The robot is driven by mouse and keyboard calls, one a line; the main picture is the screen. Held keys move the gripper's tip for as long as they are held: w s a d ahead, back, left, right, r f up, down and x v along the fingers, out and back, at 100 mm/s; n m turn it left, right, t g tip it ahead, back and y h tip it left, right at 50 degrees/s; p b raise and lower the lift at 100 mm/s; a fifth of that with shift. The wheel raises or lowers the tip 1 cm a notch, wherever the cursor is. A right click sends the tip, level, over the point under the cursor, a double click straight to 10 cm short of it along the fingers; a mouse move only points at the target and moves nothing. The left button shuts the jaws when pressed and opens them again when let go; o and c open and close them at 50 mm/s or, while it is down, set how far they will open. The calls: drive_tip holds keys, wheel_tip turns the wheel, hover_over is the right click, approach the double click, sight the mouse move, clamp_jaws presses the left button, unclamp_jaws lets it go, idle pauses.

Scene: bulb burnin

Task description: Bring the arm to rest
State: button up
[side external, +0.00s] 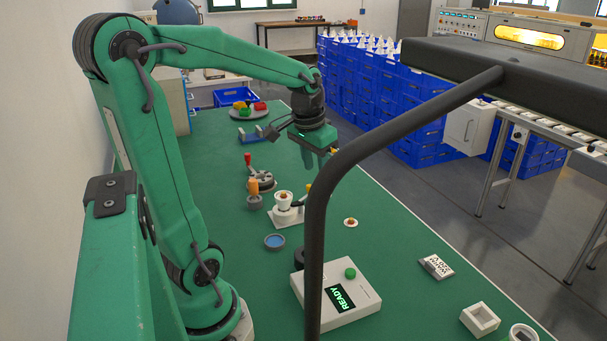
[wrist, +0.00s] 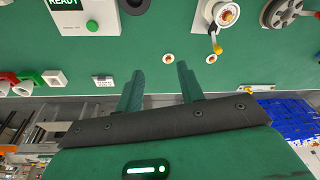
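My gripper (side external: 318,158) hangs over the far part of the green bench (side external: 215,170), above the surface and apart from the things on it. In the wrist view, its two green fingers (wrist: 159,74) stand apart with nothing held between them. My arm reaches out from its base at the front left, bent at the elbow. A dark tube in front partly hides the middle of the bench in the side view.
A white box (side external: 338,299) with a READY display and green button stands in front. A white lever fixture (side external: 285,214), small round discs (side external: 350,222) and a blue dish (side external: 274,241) lie nearby. Blue crates (side external: 370,90) stand beyond the bench. Green surface between them is bare.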

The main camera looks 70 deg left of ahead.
drive_tip(key=s+d+r+m+t, duration=0.1)
drive_tip(key=s+d, duration=0.2)
drive_tip(key=d, duration=0.4)
drive_tip(key=s+d+m+t+h, duration=0.1)
drive_tip(key=s+d, duration=0.3)
drive_tip(key=d, duration=0.4)
drive_tip(key=shift+d+r+m+t, duration=0.15)
drive_tip(key=shift+r+m+t, duration=0.25)
drive_tip(key=shift+m+t, duration=0.3)
